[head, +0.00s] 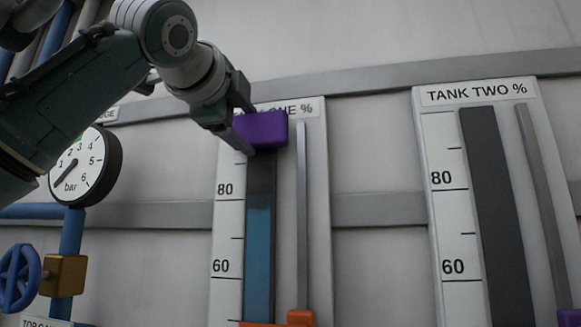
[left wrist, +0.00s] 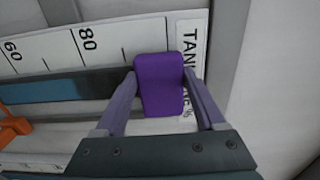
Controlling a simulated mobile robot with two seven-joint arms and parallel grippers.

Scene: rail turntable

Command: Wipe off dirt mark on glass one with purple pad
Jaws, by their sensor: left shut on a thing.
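The purple pad (head: 262,129) is held between the fingers of my left gripper (head: 240,126) at the top of the first tank gauge (head: 228,240). It also shows in the left wrist view (left wrist: 159,85), between both fingers of the left gripper (left wrist: 160,95). The pad covers the top of the gauge's glass (head: 260,240) and part of the tank one label (head: 305,110). I cannot tell whether it touches the glass. The glass is blue below and dark above. I see no clear dirt mark on the visible part. My right gripper is not in view.
An orange pointer (head: 299,317) sits low on the rail right of the first glass. The tank two gauge (head: 438,210) stands to the right, with a dark glass (head: 490,190). A pressure dial (head: 84,167) and blue valve wheel (head: 19,278) are at left.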

